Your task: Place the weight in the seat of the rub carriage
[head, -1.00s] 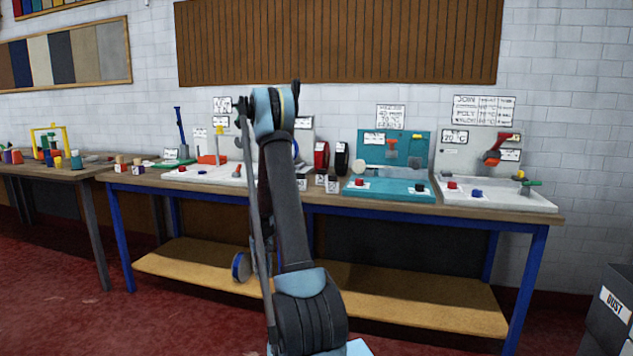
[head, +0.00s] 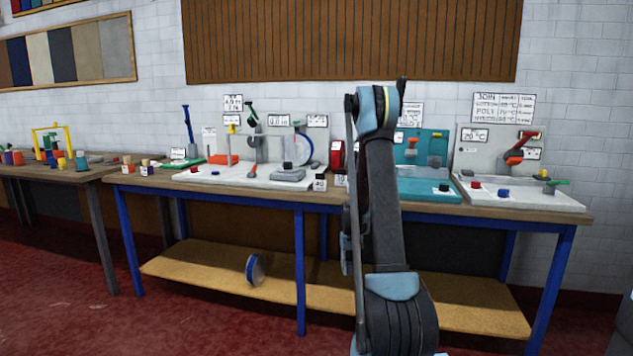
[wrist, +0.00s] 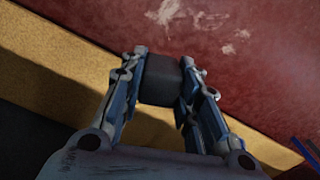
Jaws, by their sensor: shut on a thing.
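In the wrist view my gripper (wrist: 164,62) is shut on a dark grey block, the weight (wrist: 160,84). The block sits between both fingers, over the red floor and beside the yellow shelf edge. In the head view my arm hides the gripper and the held block. Small labelled blocks (head: 320,184) stand on the bench's front edge, just left of my arm. The teal station (head: 425,190) is partly behind my arm. I cannot tell for sure which part is the rub carriage or see its seat.
A blue-legged bench (head: 150,182) carries a white station (head: 235,178) at left and another white station (head: 520,196) at right. A yellow lower shelf (head: 200,262) holds a blue-rimmed disc (head: 255,270). A second table (head: 75,174) stands at left. Red floor in front is clear.

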